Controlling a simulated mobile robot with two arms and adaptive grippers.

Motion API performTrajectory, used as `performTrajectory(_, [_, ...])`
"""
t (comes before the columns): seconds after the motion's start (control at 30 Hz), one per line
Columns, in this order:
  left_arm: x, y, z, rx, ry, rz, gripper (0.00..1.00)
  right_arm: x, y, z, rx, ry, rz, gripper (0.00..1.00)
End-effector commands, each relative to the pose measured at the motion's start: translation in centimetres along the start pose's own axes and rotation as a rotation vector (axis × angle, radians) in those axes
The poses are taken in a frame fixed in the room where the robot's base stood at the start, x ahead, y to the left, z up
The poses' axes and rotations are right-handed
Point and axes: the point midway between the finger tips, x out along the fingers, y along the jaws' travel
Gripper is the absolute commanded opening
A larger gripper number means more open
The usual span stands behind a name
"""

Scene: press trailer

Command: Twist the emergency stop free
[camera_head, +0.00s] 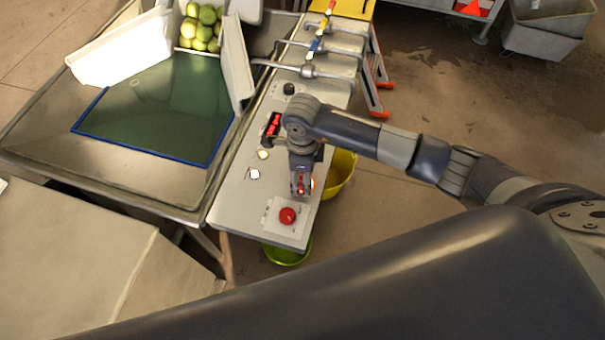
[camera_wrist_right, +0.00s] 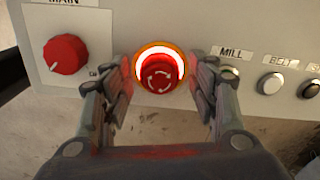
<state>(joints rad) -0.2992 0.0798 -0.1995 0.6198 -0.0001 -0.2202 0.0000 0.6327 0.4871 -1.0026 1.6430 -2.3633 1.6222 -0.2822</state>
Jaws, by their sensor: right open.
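The emergency stop (camera_wrist_right: 160,78) is a red button with white turning arrows and a glowing ring around it. In the right wrist view it sits between the two fingers of my right gripper (camera_wrist_right: 162,95), which is open, with one finger on each side. I cannot tell whether either finger touches the button. My left gripper is not in view.
A red MAIN knob (camera_wrist_right: 66,54) on a white plate is left of the button; it also shows in the head view (camera_head: 288,215). A MILL button (camera_wrist_right: 228,74) and a white button (camera_wrist_right: 271,83) are to the right. Levers (camera_head: 309,71) stand at the panel's far end.

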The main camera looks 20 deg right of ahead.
Motion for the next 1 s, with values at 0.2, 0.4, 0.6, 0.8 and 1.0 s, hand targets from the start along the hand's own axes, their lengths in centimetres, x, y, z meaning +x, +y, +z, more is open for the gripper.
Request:
performTrajectory(0.2, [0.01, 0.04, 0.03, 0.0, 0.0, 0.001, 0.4, -0.01, 0.02, 0.01, 0.0, 0.0, 0.0, 0.32])
performTrajectory(0.4, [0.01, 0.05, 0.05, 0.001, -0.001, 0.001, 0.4, -0.02, 0.02, 0.0, 0.0, 0.0, 0.0, 0.1])
performTrajectory(0.6, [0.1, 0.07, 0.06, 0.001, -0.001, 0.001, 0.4, -0.01, 0.0, -0.01, 0.017, 0.0, 0.0, 0.1])
performTrajectory(0.8, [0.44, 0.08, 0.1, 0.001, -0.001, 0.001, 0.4, 0.05, -0.02, -0.03, 0.098, 0.0, 0.0, 0.1])
performTrajectory(1.0, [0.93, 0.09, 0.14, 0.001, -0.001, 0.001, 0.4, 0.09, -0.03, -0.05, 0.243, 0.001, 0.0, 0.1])
